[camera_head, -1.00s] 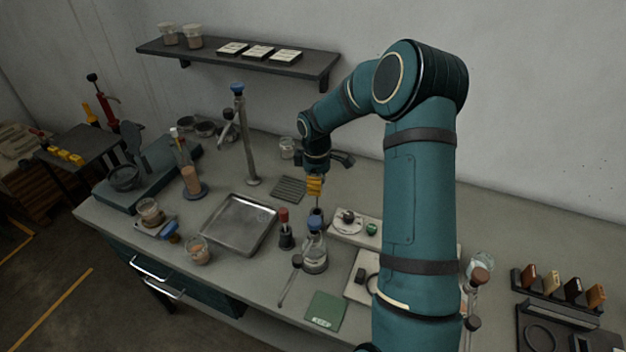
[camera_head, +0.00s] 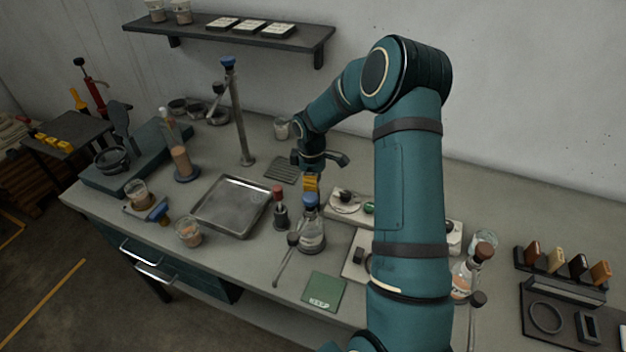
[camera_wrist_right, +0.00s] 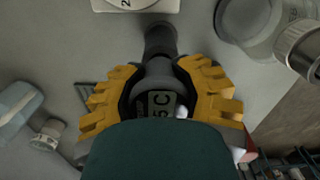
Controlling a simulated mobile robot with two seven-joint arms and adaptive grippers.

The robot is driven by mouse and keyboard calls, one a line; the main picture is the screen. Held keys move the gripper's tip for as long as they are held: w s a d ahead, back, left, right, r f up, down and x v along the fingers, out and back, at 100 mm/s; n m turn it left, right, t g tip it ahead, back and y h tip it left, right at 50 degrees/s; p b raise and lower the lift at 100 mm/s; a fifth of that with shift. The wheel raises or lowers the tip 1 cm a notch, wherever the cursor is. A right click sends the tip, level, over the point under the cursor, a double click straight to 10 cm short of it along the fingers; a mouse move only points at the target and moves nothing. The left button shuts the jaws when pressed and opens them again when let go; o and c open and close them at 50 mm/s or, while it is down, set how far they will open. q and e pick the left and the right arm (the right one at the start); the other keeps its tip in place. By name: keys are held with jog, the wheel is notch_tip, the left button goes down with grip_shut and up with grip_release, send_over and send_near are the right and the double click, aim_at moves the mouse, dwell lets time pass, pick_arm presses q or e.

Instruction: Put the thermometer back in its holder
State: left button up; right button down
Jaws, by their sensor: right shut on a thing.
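My right gripper (camera_head: 311,183) has yellow fingers and points down over the bench, just behind a blue-capped flask (camera_head: 312,238). In the right wrist view the fingers (camera_wrist_right: 160,95) are shut on the thermometer (camera_wrist_right: 162,102), a grey piece with a "5 C" label. A dark round tube (camera_wrist_right: 160,38), which looks like the holder, lies in line just beyond it. I cannot tell how far the thermometer is inside it. In the head view the flask hides the gripper's lower end. My left gripper is not in view.
A red-capped dark bottle (camera_head: 280,210) and a metal tray (camera_head: 232,186) stand left of the gripper. A white unit with a dial (camera_head: 345,201) is to the right. A green pad (camera_head: 324,291) lies in front. A tall blue-topped post (camera_head: 238,115) stands behind.

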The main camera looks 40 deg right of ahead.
jog(key=shift+f, duration=0.4)
jog(key=shift+c, duration=2.3)
grip_release()
notch_tip(320, 180, up, 12)
jog(key=shift+w+a+r, duration=0.1)
jog(key=shift+a, duration=0.05)
